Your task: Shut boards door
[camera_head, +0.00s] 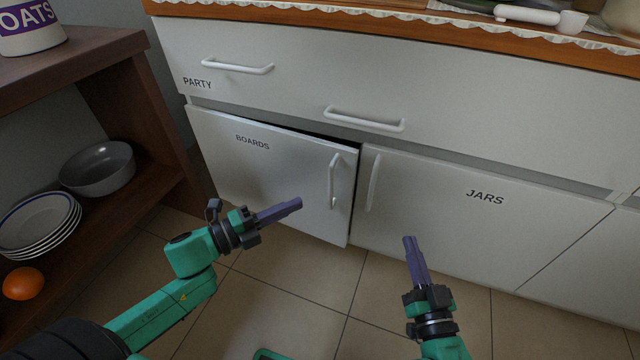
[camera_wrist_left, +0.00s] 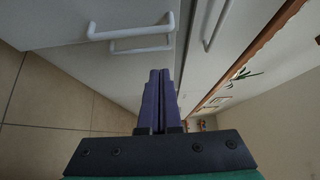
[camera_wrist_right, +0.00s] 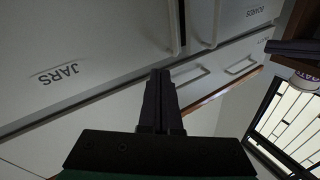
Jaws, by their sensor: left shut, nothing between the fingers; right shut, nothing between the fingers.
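The white boards door (camera_head: 270,175), labelled BOARDS, stands slightly ajar. A dark gap shows along its top, and its right edge sticks out from the cabinet front. Its white vertical handle (camera_head: 334,181) is near that right edge. My left gripper (camera_head: 299,203) is shut and empty in front of the door, left of the handle; I cannot tell whether it touches the door. My right gripper (camera_head: 409,240) is shut and empty in front of the jars door (camera_head: 450,215). The boards door label also shows in the right wrist view (camera_wrist_right: 256,10).
The party drawer (camera_head: 235,65) above is shut. A brown shelf (camera_head: 110,45) at left holds a grey bowl (camera_head: 98,168), stacked plates (camera_head: 40,225) and an orange (camera_head: 22,283). Tiled floor (camera_head: 300,270) before the cabinet is free.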

